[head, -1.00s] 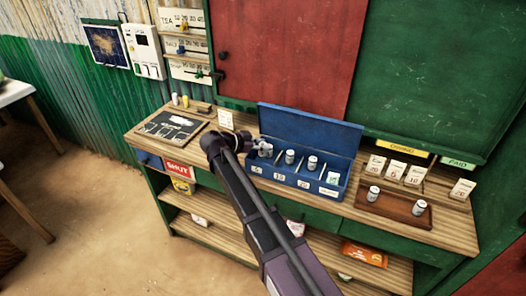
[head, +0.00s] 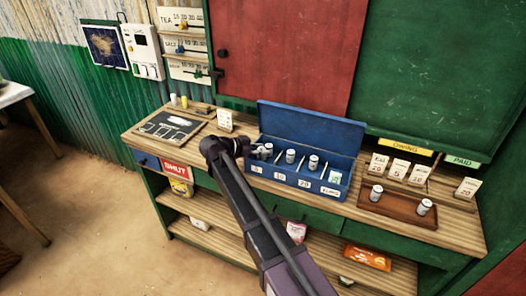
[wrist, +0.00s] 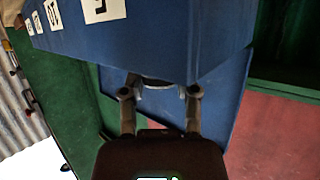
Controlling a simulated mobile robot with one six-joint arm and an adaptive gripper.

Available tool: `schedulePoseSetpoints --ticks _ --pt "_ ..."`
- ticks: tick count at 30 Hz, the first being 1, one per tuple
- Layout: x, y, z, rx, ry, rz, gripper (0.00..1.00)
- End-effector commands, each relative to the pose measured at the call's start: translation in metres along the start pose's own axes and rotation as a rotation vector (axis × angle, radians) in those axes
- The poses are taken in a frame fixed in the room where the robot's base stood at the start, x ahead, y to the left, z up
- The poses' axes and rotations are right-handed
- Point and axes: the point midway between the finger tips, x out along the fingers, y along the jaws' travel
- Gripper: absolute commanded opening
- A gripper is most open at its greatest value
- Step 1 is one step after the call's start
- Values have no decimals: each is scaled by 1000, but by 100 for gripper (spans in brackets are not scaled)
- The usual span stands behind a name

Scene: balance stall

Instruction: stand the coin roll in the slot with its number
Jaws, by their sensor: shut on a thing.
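The blue cash box (head: 268,172) stands open on the counter, with numbered labels along its front. My gripper (head: 257,151) is at the box's left end, by the slot labelled 5. It is shut on a pale coin roll (head: 266,151), which looks upright in or just over that slot; I cannot tell if it touches the bottom. In the wrist view the fingers (wrist: 160,92) close on the roll (wrist: 156,83), mostly hidden behind the box wall (wrist: 170,45). Two more rolls, a middle one (head: 290,156) and a right one (head: 313,162), stand in other slots.
A brown tray (head: 398,213) at the right holds two rolls, left (head: 376,193) and right (head: 424,207). Number cards (head: 400,168) stand behind it. The open lid (head: 310,130) rises behind the slots. A dark board (head: 168,128) lies at the left.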

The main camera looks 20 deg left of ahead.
Motion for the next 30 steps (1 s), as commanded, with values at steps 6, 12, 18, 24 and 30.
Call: schedulePoseSetpoints --ticks 6,12,18,24,30 --pt "1 0 2 0 1 0 0" --pt "3 0 7 0 1 0 0" --pt "4 0 10 0 1 0 0" --pt "4 0 11 0 1 0 0" --pt "5 0 11 0 0 0 74"
